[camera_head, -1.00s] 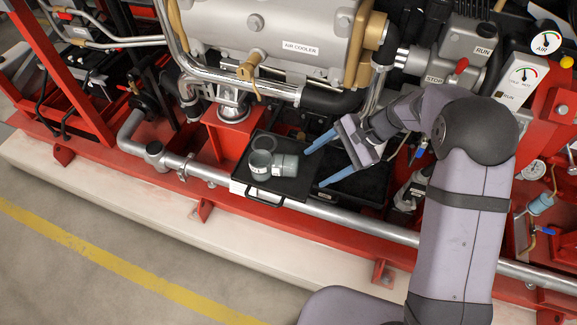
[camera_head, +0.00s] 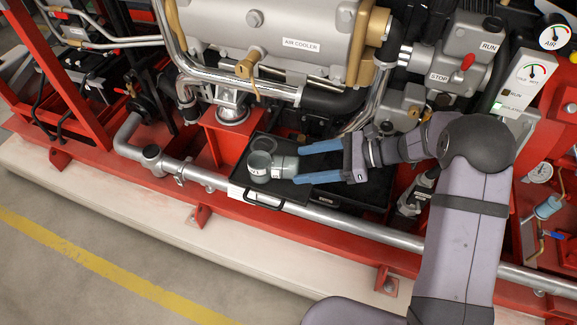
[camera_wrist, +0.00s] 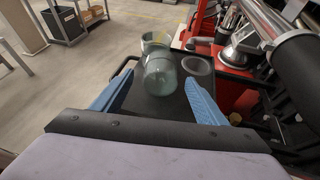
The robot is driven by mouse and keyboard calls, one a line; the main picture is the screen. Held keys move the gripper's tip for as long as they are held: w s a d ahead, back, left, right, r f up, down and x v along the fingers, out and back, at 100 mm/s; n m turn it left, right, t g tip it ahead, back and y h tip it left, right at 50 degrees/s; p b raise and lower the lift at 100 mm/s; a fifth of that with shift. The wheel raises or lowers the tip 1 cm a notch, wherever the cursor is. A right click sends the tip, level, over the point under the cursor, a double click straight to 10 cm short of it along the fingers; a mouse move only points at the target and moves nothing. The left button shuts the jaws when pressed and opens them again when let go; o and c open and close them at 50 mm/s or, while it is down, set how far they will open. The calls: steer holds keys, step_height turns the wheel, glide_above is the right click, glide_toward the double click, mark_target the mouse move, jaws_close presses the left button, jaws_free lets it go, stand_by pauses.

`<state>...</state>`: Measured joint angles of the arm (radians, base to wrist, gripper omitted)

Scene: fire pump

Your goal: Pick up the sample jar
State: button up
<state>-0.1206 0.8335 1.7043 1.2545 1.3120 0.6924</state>
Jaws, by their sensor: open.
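Two greenish-grey glass jar shapes touch or nearly touch on a black tray (camera_head: 290,204). The left one (camera_head: 259,163) in the head view shows its round opening and a pale label; the right one (camera_head: 284,167) seems to lie on its side. I cannot tell which is the sample jar. In the wrist view the nearer glass jar (camera_wrist: 161,76) sits between and just beyond my fingertips, with the other (camera_wrist: 154,39) behind it. My gripper (camera_head: 299,164) is open and empty, its blue fingers pointing left at the nearer jar's right end.
A dark round ring or lid (camera_head: 262,143) lies on the tray behind the jars; it also shows in the wrist view (camera_wrist: 199,65). A silver pipe (camera_head: 345,226) runs along the tray's front. The grey air cooler (camera_head: 290,25) and its pipes stand behind the tray.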

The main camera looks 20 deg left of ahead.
mark_target(290, 165)
steer(key=shift+x, duration=2.65)
steer(key=shift+f, duration=0.1)
steer(key=shift+c, duration=0.4)
steer(key=shift+w, duration=0.1)
steer(key=c, duration=1.2)
steer(key=shift+o, duration=0.2)
